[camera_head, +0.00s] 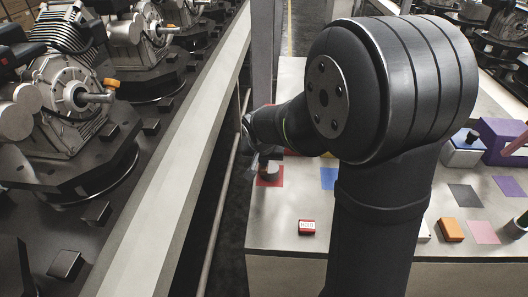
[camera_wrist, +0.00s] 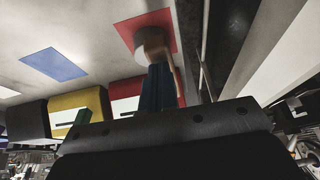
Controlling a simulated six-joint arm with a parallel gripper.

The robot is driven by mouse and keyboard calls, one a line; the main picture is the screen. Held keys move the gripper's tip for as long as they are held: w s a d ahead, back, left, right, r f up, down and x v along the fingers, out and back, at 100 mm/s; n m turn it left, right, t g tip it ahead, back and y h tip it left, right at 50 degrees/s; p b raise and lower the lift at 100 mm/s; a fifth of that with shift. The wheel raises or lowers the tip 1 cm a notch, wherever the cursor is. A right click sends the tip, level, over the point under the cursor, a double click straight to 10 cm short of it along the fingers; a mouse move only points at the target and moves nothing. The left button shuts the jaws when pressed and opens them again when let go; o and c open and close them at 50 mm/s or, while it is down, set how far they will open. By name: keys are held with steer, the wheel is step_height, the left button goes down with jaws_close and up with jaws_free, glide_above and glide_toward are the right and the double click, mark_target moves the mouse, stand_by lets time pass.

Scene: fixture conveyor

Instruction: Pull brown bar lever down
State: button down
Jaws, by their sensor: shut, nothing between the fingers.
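In the head view the grey round part (camera_head: 269,170) sits on the red square near the table's left edge. My wrist and arm hide much of that area, and the fingertips are unclear there.
In the wrist view black, yellow (camera_wrist: 78,103) and red (camera_wrist: 128,92) boxes stand beside the fingers. In the head view a purple box (camera_head: 500,140) with a reddish bar stands right. A conveyor (camera_head: 75,170) carries machinery at left.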

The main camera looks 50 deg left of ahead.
steer(key=shift+s+d+f, duration=0.1)
steer(key=shift+f, duration=0.3)
steer(key=shift+d+f, duration=0.1)
steer(key=shift+f, duration=0.1)
steer(key=r, duration=0.5)
steer(key=shift+s+r, duration=0.1)
steer(key=shift+s, duration=0.1)
steer(key=s+d+r, duration=0.4)
steer(key=r, duration=0.2)
steer(key=shift+s+d+r, duration=0.2)
steer(key=shift+s+d, duration=0.1)
steer(key=shift+d, duration=0.1)
steer(key=w+a+f, duration=0.1)
steer(key=f, duration=0.1)
steer(key=w+a+f, duration=0.3)
steer(key=f, duration=0.1)
steer(key=shift+w+a+f, duration=0.1)
steer(key=shift+w+a, duration=0.15)
steer(key=x, duration=0.3)
steer(key=shift+s+d+f, duration=0.1)
steer(key=shift+f, duration=0.9)
